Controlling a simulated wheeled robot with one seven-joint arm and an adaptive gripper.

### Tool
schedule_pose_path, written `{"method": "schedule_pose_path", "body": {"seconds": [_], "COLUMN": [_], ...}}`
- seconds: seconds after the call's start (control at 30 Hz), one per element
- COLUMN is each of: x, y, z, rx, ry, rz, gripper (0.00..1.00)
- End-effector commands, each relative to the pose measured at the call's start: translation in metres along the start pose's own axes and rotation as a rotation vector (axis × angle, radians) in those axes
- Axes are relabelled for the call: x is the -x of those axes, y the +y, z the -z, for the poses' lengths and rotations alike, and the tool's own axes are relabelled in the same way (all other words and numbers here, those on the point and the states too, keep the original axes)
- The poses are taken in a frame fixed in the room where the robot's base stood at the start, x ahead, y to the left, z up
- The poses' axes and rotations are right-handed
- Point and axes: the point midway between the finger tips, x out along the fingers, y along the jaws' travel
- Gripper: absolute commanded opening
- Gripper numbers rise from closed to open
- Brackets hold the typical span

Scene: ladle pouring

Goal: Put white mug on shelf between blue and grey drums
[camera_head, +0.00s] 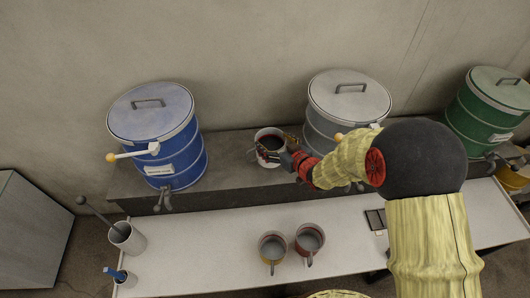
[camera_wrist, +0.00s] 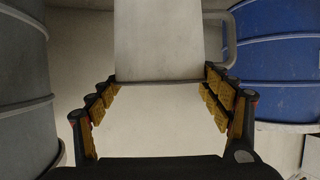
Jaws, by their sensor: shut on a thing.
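The white mug (camera_head: 268,161) is on or just above the grey shelf, between the blue drum (camera_head: 180,163) on the left and the grey drum (camera_head: 348,103) on the right. It looks upright, with dark contents inside. My gripper (camera_head: 277,147) reaches in from the right and is shut on the mug. In the wrist view, the mug (camera_wrist: 160,40) is between the fingers (camera_wrist: 162,105), its handle to the right. There the grey drum (camera_wrist: 22,90) is on the left and the blue drum (camera_wrist: 285,60) on the right. Whether the mug's base touches the shelf cannot be told.
The shelf (camera_head: 232,178) runs along the wall, with a green drum (camera_head: 486,112) at far right. Below it, a white table (camera_head: 200,250) holds a yellowish mug (camera_head: 272,247), a reddish mug (camera_head: 309,239) and a white holder (camera_head: 127,238). The table's left-middle is clear.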

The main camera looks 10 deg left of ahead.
Motion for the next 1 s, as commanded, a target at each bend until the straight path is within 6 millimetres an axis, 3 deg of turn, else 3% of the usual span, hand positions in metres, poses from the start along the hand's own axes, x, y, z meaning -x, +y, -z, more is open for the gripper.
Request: {"method": "schedule_pose_path", "body": {"seconds": [0.23,0.57,0.8,1.0], "x": [-0.033,-0.048,-0.060,-0.060], "y": [-0.010,-0.016,-0.016,-0.015], "z": [-0.018,-0.027,-0.054,-0.054], "rx": [0.001,0.000,0.001,0.001], "ry": [0.005,0.005,0.004,0.006], "rz": [0.000,0.001,0.000,0.000], "gripper": [0.18,0.18,0.18,0.18]}}
